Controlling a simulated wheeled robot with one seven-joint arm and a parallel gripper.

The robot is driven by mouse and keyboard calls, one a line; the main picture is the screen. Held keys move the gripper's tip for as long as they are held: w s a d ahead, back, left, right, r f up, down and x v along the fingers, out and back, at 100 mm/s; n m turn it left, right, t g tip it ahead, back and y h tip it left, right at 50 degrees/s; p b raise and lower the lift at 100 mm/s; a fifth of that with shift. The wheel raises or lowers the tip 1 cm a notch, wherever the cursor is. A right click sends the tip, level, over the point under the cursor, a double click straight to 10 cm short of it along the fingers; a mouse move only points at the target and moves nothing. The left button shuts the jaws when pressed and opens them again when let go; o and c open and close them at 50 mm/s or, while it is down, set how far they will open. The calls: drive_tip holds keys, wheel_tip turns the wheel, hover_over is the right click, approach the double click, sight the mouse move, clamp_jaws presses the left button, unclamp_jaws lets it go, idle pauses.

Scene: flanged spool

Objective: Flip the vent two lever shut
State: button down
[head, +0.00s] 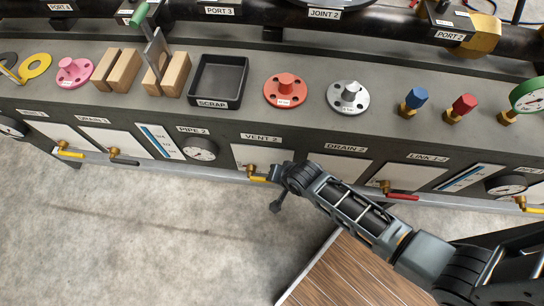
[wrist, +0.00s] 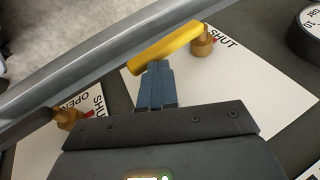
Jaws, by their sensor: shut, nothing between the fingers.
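The vent two lever is a yellow handle (head: 258,179) on a brass valve, on the white panel under the VENT 2 label (head: 261,138) in the head view. It points right from its pivot, roughly level along the panel's lower edge. In the wrist view the yellow lever (wrist: 165,47) runs left and down from its brass pivot, beside a SHUT label (wrist: 222,37). My gripper (wrist: 156,68) is shut and empty, its blue-grey fingertips right at the lever's side near its outer half. Whether they touch cannot be told.
A second brass valve (wrist: 66,116) with a dark handle and OPEN and SHUT labels lies left in the wrist view. A grey rail (wrist: 95,70) runs close by the lever. A red lever (head: 403,195) is right of my arm. A wooden surface (head: 350,275) stands below.

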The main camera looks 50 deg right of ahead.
drive_tip(key=shift+s+d+f, duration=0.15)
drive_tip(key=shift+s+f, duration=0.05)
drive_tip(key=shift+f, duration=0.3)
drive_tip(key=shift+s, duration=0.1)
idle(0.3)
drive_tip(key=shift+r, duration=0.3)
wheel_tip(320, 180, up, 4)
drive_tip(key=p, duration=0.4)
drive_tip(key=shift+s+r, duration=0.1)
drive_tip(key=shift+r, duration=0.1)
drive_tip(key=v, duration=0.9)
drive_tip(key=shift+s+d+f+p, duration=0.2)
drive_tip(key=shift+s+d+p, duration=0.05)
drive_tip(key=shift+s+p, duration=0.2)
